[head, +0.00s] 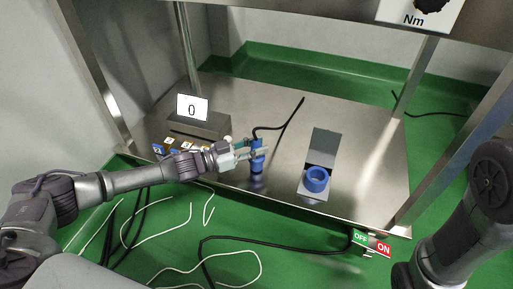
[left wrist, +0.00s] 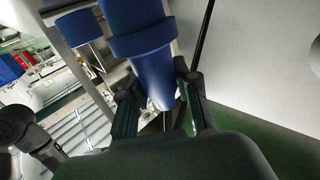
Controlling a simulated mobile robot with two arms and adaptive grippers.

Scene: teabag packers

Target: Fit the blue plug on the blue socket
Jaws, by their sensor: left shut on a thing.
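The blue plug (head: 257,158) is upright in the head view, with a black cable rising from its top. My left gripper (head: 256,153) comes in from the left and is shut on it. In the left wrist view the plug (left wrist: 150,65) fills the upper middle, between the fingers (left wrist: 160,105). The blue socket (head: 317,179) is a round blue ring on a metal plate, to the right of the plug and apart from it. My right arm shows at the right edge of the head view; its gripper is not visible.
A box with a display reading 0 (head: 193,108) stands on the metal table (head: 225,95) behind my left arm. Metal posts (head: 415,80) frame the table. Cables (head: 230,247) lie on the green floor.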

